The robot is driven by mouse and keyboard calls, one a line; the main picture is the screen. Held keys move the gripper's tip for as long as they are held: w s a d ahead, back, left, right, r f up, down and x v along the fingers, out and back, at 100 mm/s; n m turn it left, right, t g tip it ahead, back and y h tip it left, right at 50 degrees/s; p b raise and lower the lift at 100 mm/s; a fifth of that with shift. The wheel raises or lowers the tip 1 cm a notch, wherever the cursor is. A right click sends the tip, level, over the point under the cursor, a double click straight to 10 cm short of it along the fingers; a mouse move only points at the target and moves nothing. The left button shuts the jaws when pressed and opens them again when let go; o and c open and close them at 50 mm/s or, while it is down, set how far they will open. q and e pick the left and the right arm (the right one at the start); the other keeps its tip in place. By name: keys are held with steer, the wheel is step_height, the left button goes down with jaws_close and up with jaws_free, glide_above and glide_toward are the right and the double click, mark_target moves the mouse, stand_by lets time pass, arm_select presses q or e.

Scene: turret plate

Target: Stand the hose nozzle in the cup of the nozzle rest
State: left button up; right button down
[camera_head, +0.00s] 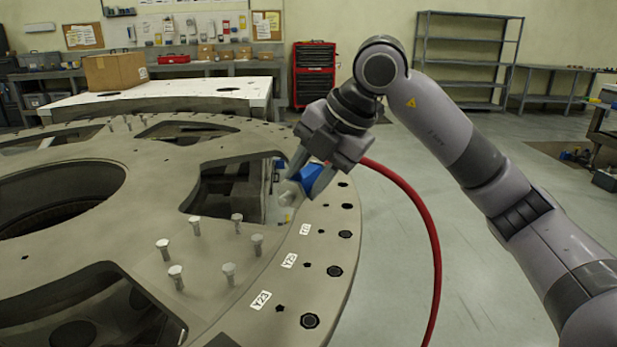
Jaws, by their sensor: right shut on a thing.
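My right gripper (304,184) points down over the outer part of the turret plate (140,210), close to a cut-out. It is shut on the hose nozzle (309,175), whose blue part shows between the fingers. A red hose (421,210) leaves the gripper and hangs down to the right past the plate's edge. The nozzle's tip is partly hidden by the fingers, and I cannot tell whether it touches anything. I cannot make out the nozzle rest or its cup clearly. My left gripper is not in view.
Several upright bolts (195,226) stand on the plate in front of the cut-out. The plate's rim has holes and white labels (261,300). A white table with a cardboard box (115,72) and a red tool cabinet (314,72) stand behind.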

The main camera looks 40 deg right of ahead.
mark_target(308, 178)
step_height(308, 178, up, 9)
steer(key=p, duration=0.8)
step_height(308, 178, up, 5)
steer(key=shift+r+p, duration=0.1)
steer(key=shift+p, duration=0.55)
